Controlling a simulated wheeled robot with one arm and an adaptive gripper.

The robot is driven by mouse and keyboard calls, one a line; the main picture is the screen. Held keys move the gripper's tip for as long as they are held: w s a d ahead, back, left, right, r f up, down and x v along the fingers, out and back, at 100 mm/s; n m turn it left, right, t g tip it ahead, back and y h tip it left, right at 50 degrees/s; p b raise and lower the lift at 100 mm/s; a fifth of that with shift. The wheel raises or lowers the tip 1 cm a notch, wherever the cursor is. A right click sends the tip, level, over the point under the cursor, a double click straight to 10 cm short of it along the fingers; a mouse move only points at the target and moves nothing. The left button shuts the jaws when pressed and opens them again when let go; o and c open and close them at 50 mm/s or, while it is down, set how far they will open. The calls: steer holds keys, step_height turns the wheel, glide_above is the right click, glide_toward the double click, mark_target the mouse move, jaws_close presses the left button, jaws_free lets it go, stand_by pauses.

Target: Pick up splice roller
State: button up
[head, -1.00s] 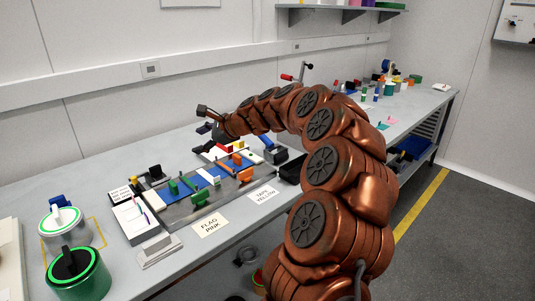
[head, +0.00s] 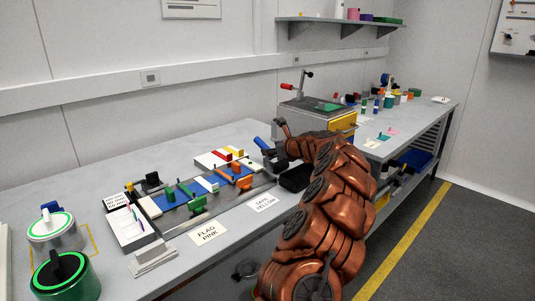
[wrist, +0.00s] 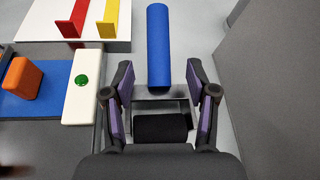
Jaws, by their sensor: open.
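The splice roller, with a blue handle (wrist: 158,48), a metal frame and a black roller (wrist: 160,127), lies on the bench in the wrist view. The handle points up the picture, away from my wrist. My gripper (wrist: 159,72) is open, with one finger on each side of the splice roller and visible gaps to the handle. I cannot tell how far above it the fingers are. In the head view the blue handle (head: 262,144) shows just left of my gripper (head: 274,158), which hides much of the rest.
A grey box (wrist: 275,75) stands close on the right.

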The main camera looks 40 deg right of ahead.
steer(key=shift+x, duration=2.55)
steer(key=shift+a, duration=0.1)
jaws_close()
